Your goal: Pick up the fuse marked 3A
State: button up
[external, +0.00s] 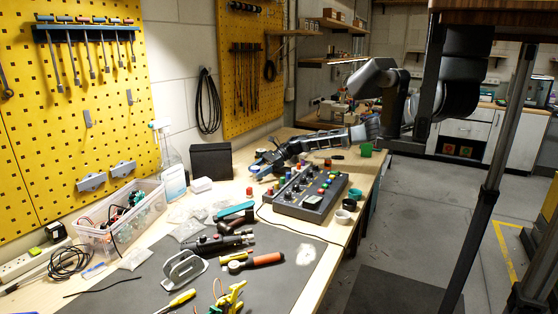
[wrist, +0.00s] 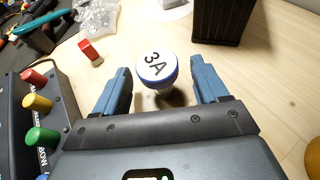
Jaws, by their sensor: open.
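The fuse marked 3A (wrist: 156,68) shows in the wrist view as a white round cap with a blue rim and black "3A" on top. It stands on the wooden bench. My gripper (wrist: 161,82) is open, with one blue finger to the left of the fuse and one to the right. There is a gap on both sides, and the fuse sits near the fingertips. In the external view my gripper (external: 262,166) is low over the bench beyond the control box; the fuse cannot be made out there.
A control box (external: 312,192) with coloured knobs stands close to my gripper, at left in the wrist view. A black box (external: 211,161) stands behind. Bare wood surrounds the fuse.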

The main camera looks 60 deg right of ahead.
jog(key=shift+w+a+f, duration=0.35)
jog(key=shift+a, duration=0.2)
jog(key=shift+c, duration=0.3)
jog(key=c, duration=1)
jog(key=shift+r, duration=0.1)
